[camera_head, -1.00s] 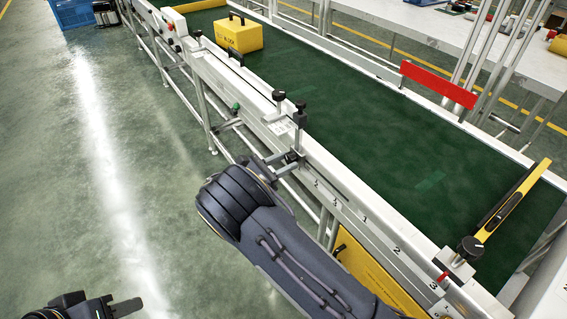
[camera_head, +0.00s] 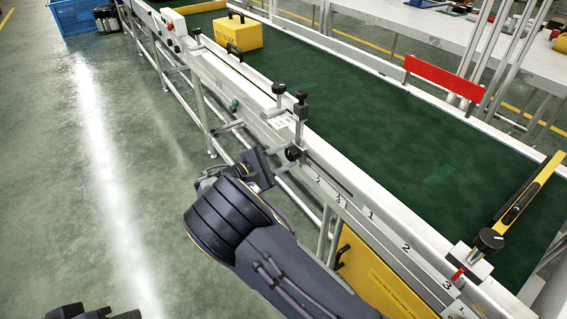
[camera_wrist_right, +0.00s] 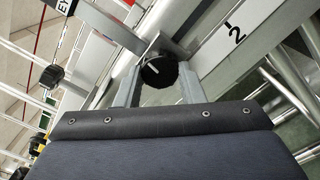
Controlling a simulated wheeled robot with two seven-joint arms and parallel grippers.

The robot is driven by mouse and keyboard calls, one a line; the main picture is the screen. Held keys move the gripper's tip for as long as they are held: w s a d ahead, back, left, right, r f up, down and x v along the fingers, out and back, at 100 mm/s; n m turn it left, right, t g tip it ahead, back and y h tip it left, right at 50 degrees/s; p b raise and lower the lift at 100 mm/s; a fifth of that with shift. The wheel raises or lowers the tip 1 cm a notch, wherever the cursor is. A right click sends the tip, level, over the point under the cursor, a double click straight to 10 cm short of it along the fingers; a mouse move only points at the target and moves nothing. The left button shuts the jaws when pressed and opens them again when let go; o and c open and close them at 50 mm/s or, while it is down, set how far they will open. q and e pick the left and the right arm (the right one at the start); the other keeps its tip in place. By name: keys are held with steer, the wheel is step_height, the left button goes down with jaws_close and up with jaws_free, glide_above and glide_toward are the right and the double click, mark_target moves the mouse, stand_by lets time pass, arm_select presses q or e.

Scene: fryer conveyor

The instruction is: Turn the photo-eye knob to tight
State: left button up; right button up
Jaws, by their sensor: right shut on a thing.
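The photo-eye knob (camera_head: 292,153) is a small black knob on the near side of the conveyor rail, below a clamp post. In the right wrist view the knob (camera_wrist_right: 158,70) shows a white pointer line, tilted toward the upper left. My right gripper (camera_head: 283,160) is at the knob, with its two grey fingers on either side of it. It is shut on the knob, and the fingers also show in the wrist view (camera_wrist_right: 158,82). My left gripper (camera_head: 95,312) is only partly in view at the bottom left, away from the conveyor; its fingers are unclear.
The green conveyor belt (camera_head: 370,125) runs behind the rail. A yellow block (camera_head: 235,33) sits at its far end. A red plate (camera_head: 443,78) is on the far rail. Another black knob (camera_head: 490,240) and a yellow bar (camera_head: 530,190) stand at the right. A yellow panel (camera_head: 375,275) is below.

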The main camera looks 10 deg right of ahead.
steer(key=m+b, duration=0.2)
steer(key=m, duration=0.1)
steer(key=shift+f, duration=0.2)
steer(key=shift+r+m+b, duration=0.1)
steer(key=shift+m+b, duration=0.75)
steer(key=shift+m, duration=0.45)
steer(key=o, duration=1)
steer(key=shift+r, duration=0.1)
steer(key=p+v, duration=0.1)
steer(key=v, duration=0.7)
